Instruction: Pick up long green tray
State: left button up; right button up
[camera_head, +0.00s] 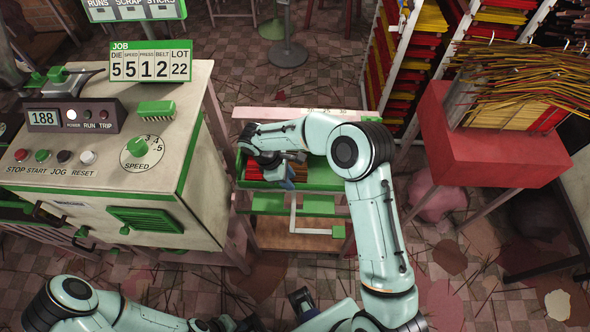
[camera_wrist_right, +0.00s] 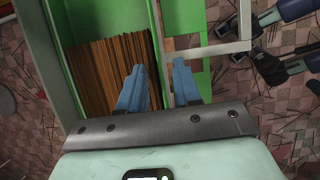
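The long green tray (camera_head: 325,178) lies on the stand, with reddish-brown sticks (camera_head: 265,172) in it. In the right wrist view, the tray (camera_wrist_right: 72,22) and its sticks (camera_wrist_right: 112,75) fill the upper left. My right gripper (camera_head: 287,178) is over the tray, partly hidden by its own arm. In the wrist view, its two blue fingers (camera_wrist_right: 160,68) are apart, one on each side of a green wall. I cannot tell whether they touch it. My left gripper (camera_head: 302,302) is near the bottom of the head view. Its spread fingers (camera_wrist_right: 262,46) show at the wrist view's right.
A cream machine (camera_head: 100,190) with buttons and a dial stands left of the tray. A white crank handle (camera_head: 293,215) sticks out just below it. A red stand (camera_head: 490,150) with bundled sticks (camera_head: 520,85) and a rack of coloured trays (camera_head: 420,55) are at right.

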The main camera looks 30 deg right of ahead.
jog(key=x, duration=0.4)
jog(key=shift+d+f, duration=0.1)
jog(key=shift+d, duration=0.05)
grip_shut()
dwell(1.2)
